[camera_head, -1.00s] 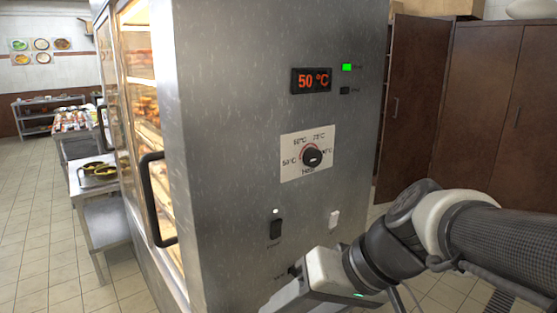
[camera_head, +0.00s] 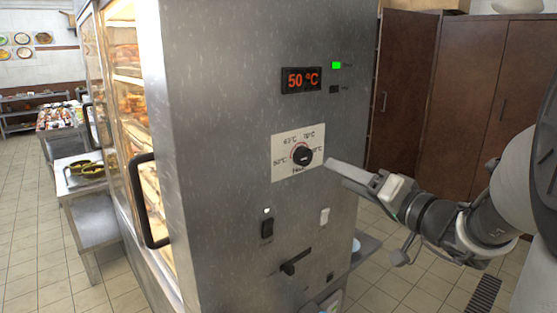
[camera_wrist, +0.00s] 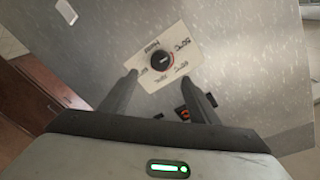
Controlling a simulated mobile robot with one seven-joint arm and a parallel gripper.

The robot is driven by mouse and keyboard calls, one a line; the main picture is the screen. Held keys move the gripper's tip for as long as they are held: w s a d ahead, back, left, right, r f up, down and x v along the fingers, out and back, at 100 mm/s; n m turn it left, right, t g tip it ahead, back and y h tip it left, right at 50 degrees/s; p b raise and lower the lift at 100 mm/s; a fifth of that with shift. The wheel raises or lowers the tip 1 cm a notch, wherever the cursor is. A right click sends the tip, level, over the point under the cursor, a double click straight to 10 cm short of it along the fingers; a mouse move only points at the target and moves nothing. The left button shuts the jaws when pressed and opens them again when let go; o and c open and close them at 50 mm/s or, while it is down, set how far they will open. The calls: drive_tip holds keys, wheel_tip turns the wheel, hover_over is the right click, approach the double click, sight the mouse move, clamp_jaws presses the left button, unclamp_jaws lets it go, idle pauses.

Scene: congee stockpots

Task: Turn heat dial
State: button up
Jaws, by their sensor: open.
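The heat dial (camera_head: 301,155) is a round black knob with a red mark on a pale plate printed with temperatures, on the grey steel side of a heated cabinet. The red display (camera_head: 302,80) above it reads 50 °C. In the head view my gripper (camera_head: 332,165) is just right of the dial plate, pointing toward it. In the wrist view the dial (camera_wrist: 162,61) lies ahead of my gripper (camera_wrist: 166,84), between and beyond its two spread fingers. The fingers are open and empty. I see no contact with the knob.
A green light (camera_head: 336,65) is lit at upper right. The cabinet's glass door has a black handle (camera_head: 148,200). Brown cupboards (camera_head: 466,100) stand behind at right.

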sight(306, 159)
drive_tip(key=x, duration=1.1)
drive_tip(key=shift+w+p, duration=0.15)
drive_tip(key=shift+p, duration=0.2)
drive_tip(key=c, duration=1.1)
drive_tip(key=shift+o, duration=0.2)
drive_tip(key=shift+f, duration=0.1)
